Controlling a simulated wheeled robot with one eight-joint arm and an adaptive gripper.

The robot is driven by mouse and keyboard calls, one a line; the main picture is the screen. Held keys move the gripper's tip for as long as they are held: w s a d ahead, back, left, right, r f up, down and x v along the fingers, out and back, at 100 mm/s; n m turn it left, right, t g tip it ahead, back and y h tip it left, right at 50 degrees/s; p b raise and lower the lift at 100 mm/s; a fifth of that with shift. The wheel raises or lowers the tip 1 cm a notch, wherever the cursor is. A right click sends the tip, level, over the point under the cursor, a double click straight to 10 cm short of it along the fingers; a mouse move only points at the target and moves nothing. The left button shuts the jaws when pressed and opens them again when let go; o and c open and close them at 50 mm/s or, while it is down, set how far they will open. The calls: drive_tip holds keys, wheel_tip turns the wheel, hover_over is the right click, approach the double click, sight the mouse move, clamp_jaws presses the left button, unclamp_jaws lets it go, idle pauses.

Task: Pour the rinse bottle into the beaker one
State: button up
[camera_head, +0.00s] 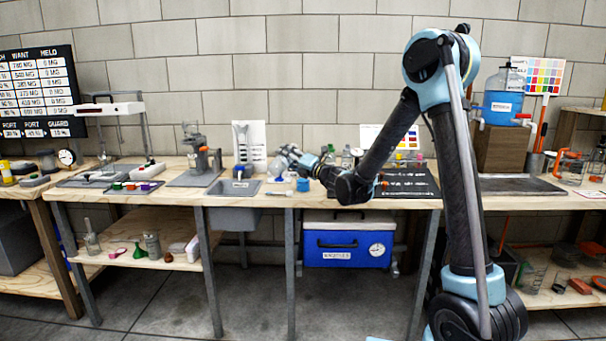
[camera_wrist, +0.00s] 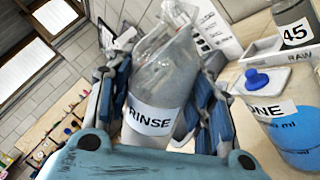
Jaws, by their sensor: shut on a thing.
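The rinse bottle (camera_wrist: 165,85), clear with a white RINSE label, is between the fingers of my gripper (camera_wrist: 155,95) in the wrist view. The gripper is shut on it. Its top leans to the right in that picture; no stream of liquid shows. To its right stands a container with a label ending in "NE" (camera_wrist: 270,109), which looks like beaker one. It holds blue liquid, and a blue knob shows at its top left. In the head view my gripper (camera_head: 291,158) is above the bench by the sink, near a small blue vessel (camera_head: 303,184).
A container marked 45 (camera_wrist: 294,22) stands behind the labelled one, near a RAW label. In the head view, a grey sink (camera_head: 233,188) lies left of my gripper and a dark mat (camera_head: 408,182) right. A blue cooler (camera_head: 346,243) is under the bench.

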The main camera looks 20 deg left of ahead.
sight(286, 165)
drive_tip(key=shift+s+a+f+m+t+p, duration=0.1)
drive_tip(key=shift+f+m+t+p, duration=0.25)
drive_tip(key=shift+f+m, duration=0.6)
drive_tip(key=shift+s+a+f+m+t+p, duration=0.15)
drive_tip(key=shift+f+m+p, duration=0.3)
drive_tip(key=shift+f+m, duration=0.45)
idle(1.3)
drive_tip(key=shift+w+d+r+m+t+h+p, duration=0.2)
drive_tip(key=shift+r+m+p, duration=0.1)
drive_tip(key=shift+r+m, duration=0.35)
drive_tip(key=shift+w+d+r+m+t+h+p, duration=0.15)
drive_tip(key=shift+r+m+t+p, duration=0.2)
drive_tip(key=shift+r, duration=0.4)
idle(0.9)
drive_tip(key=shift+f+m, duration=0.1)
drive_tip(key=shift+m, duration=0.35)
idle(0.7)
